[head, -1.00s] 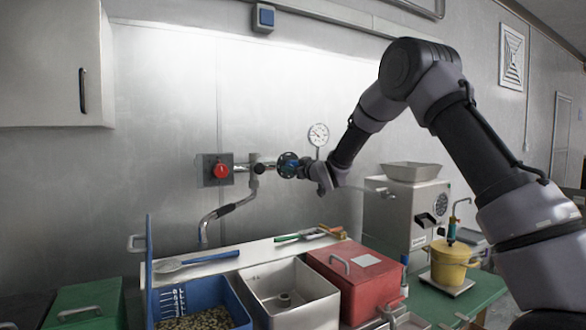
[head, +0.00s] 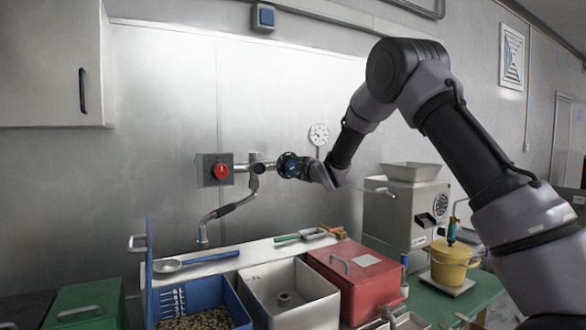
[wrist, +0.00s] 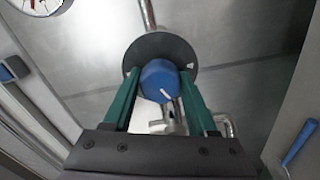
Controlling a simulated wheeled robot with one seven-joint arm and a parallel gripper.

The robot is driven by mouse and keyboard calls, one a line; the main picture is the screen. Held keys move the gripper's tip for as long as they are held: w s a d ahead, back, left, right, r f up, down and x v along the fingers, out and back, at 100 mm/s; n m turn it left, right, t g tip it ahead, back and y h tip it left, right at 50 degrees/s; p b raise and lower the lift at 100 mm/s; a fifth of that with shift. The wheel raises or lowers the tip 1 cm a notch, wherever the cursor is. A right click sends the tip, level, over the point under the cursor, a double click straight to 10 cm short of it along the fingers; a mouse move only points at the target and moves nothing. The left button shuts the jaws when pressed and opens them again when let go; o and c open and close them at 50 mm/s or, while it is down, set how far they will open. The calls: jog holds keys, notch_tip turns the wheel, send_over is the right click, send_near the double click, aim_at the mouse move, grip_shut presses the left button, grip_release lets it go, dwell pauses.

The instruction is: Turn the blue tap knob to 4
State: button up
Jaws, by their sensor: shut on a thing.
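The blue tap knob (wrist: 160,82) sits on a dark round disc (wrist: 160,50) in the wrist view, with a white pointer line on its face slanting to the lower right. My gripper (wrist: 158,88) has its two green fingers on either side of the knob, shut on it. In the head view the knob's dark disc (head: 288,165) is at the right end of the wall pipe, and my gripper (head: 304,168) reaches it from the right. The scale numbers cannot be read in either view.
A red knob (head: 221,170) is on the same pipe to the left, with a bent spout (head: 225,207) below. A round gauge (head: 319,134) stands just above my gripper. Blue, white and red bins fill the counter below. A steel machine (head: 405,215) stands to the right.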

jog(key=n, duration=0.5)
jog(key=shift+n, duration=2.4)
jog(key=shift+f, duration=0.1)
jog(key=o, duration=1.4)
jog(key=shift+c, duration=0.2)
jog(key=v, duration=1.1)
jog(key=shift+w, duration=0.1)
